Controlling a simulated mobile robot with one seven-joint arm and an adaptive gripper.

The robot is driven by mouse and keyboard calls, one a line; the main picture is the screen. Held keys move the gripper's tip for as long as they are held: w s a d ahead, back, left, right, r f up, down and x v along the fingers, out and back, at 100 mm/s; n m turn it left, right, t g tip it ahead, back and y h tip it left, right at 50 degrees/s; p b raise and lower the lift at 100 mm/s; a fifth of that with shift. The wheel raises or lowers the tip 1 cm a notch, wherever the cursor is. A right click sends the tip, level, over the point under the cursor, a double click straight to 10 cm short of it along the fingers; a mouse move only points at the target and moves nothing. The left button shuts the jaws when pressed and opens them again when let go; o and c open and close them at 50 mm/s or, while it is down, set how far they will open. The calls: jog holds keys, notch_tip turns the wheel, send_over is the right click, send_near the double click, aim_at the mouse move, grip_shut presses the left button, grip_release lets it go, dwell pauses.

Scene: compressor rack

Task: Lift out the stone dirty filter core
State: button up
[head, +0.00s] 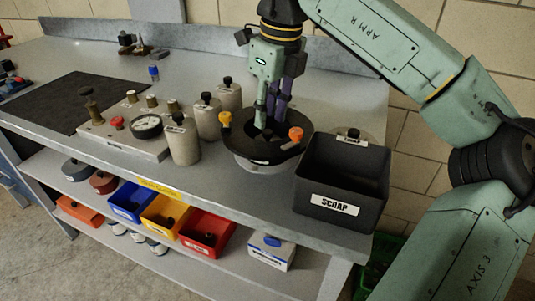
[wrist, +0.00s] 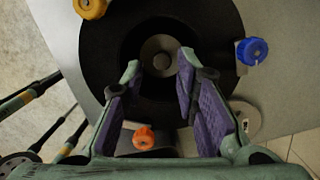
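A round housing with a wide black rim (head: 256,152) stands on the bench beside the scrap bin; its rim fills the middle of the wrist view (wrist: 105,60). A grey round core (wrist: 160,52) with a lighter centre shows inside the dark opening in the wrist view. In the head view my gripper and the rim hide it. My gripper (head: 271,124) points down over the opening. In the wrist view its two purple-padded fingers are apart (wrist: 161,63), with the core between and beyond their tips. I see no contact; their depth relative to the core is unclear.
Yellow (head: 225,119) and orange (head: 295,134) knobs stand on the rim; a blue knob (wrist: 252,51) shows in the wrist view. A black scrap bin (head: 341,176) stands close at right, a lid (head: 352,135) behind it. Grey canisters (head: 183,143) and a gauge block (head: 120,127) stand left.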

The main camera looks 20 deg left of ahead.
aim_at(267, 131)
notch_tip(267, 131, down, 4)
jog(key=shift+w+a, duration=0.15)
jog(key=shift+c, duration=0.5)
grip_shut()
dwell(0.4)
